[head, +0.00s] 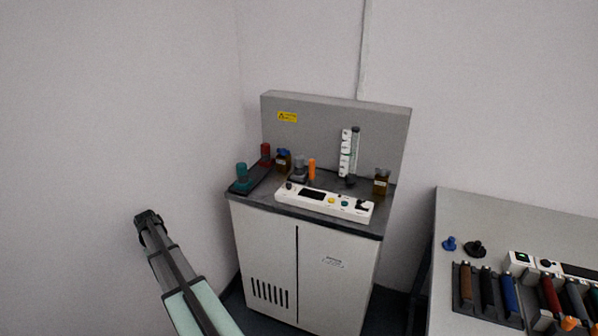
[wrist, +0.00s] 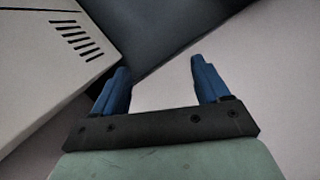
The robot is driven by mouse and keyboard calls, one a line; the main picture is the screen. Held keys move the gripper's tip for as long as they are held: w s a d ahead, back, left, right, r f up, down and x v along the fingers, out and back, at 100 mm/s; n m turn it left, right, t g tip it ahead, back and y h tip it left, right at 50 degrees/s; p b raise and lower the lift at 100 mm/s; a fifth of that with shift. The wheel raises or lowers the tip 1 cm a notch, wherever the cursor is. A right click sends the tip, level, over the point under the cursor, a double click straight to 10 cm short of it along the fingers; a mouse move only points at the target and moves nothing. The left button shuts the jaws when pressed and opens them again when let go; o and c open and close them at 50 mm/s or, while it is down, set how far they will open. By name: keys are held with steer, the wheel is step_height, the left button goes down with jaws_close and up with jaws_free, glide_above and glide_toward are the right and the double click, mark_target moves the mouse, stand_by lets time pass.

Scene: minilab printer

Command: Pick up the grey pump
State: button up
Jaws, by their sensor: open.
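A small grey object that looks like the grey pump (head: 299,170) stands on the dark top of the white cabinet (head: 262,250), behind the white control panel. It is small in the head view, so its details are unclear. My gripper (wrist: 160,78) shows two blue fingers spread wide apart in the wrist view, with nothing between them. In the head view the dark end of my arm (head: 149,220) is left of the cabinet and lower than its top, well away from the pump. The pump is not in the wrist view.
The control panel (head: 323,201) lies in front. Another brown bottle (head: 381,182) is right. A bench (head: 480,215) holds several tools.

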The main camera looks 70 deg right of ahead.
steer(key=w+d+r+m+t, duration=0.1)
steer(key=w+d+r+m, duration=0.15)
steer(key=d+r, duration=1.4)
step_height(320, 180, up, 18)
steer(key=m+t+h, duration=0.1)
steer(key=t+h, duration=0.3)
steer(key=t, duration=0.1)
glide_above(301, 158)
steer(key=s+a, duration=0.3)
steer(key=x, duration=0.8)
steer(key=shift+w+d+f, duration=0.15)
steer(key=shift+d+f, duration=0.05)
steer(key=shift+a+x, duration=0.15)
steer(key=shift+x, duration=1.15)
steer(key=shift+a+x, duration=0.15)
steer(key=shift+x, duration=1.2)
steer(key=shift+w, duration=0.15)
steer(key=shift+c, duration=0.3)
steer(key=c, duration=1.2)
